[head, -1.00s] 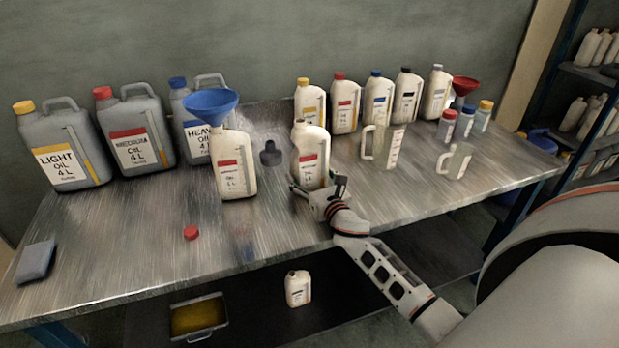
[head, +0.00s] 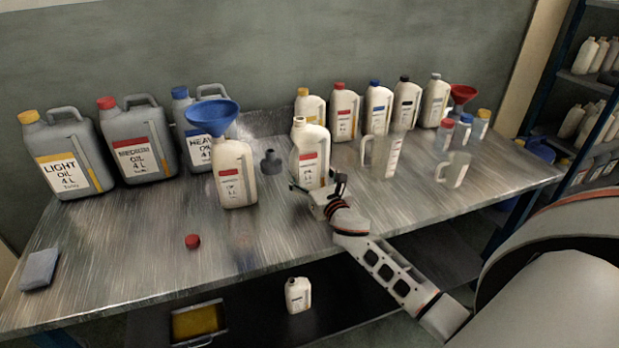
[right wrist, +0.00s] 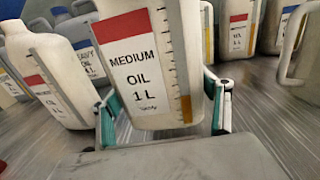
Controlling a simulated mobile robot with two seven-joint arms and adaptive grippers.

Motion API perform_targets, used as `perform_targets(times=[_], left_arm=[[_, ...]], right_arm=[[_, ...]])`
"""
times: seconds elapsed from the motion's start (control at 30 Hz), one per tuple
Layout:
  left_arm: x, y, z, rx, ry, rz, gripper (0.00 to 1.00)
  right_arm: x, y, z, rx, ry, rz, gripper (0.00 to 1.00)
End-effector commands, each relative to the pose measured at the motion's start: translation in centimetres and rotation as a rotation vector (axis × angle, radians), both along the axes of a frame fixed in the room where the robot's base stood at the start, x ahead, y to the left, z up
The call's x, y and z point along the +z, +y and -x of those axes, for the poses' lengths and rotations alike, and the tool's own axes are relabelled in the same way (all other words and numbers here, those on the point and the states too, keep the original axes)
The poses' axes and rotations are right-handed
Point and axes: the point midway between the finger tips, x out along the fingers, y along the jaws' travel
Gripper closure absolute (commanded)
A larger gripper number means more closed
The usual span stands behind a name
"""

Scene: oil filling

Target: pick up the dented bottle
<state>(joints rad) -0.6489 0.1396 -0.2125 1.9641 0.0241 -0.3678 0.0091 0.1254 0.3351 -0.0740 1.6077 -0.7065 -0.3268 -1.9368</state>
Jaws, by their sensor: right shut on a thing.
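A cream one-litre bottle (head: 311,152) with a red "MEDIUM OIL 1 L" label and no cap is upright at the middle of the bench. My right gripper (head: 322,190) is shut on its lower part. In the right wrist view the bottle (right wrist: 145,62) stands between the two fingers (right wrist: 163,120). It appears slightly above the bench top. I cannot make out a dent on the side that shows. My left gripper is not in view.
A similar bottle (head: 235,178) with a blue funnel (head: 211,117) stands to the left, a dark grey cap-like piece (head: 271,163) between. Several bottles and a clear jug (head: 385,155) stand behind and right. A red cap (head: 192,241) lies in front. Another bottle (head: 298,295) is below.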

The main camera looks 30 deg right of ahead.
Motion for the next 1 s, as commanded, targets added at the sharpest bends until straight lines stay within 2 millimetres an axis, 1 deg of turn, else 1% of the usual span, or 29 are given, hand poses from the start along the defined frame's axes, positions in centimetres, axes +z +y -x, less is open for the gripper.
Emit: perform_targets(times=[0.03,0.37,0.7,1.0], left_arm=[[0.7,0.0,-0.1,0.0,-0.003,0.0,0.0],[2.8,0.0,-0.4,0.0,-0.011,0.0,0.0],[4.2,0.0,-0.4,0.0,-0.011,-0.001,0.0],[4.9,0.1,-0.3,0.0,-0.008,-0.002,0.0]], right_arm=[[1.3,0.0,-0.1,0.003,-0.005,0.004,0.55],[5.6,0.0,0.0,0.002,-0.003,0.005,0.55],[10.0,0.0,-0.1,0.002,-0.005,0.003,0.55],[13.3,0.0,0.0,0.002,-0.004,0.002,0.55]])
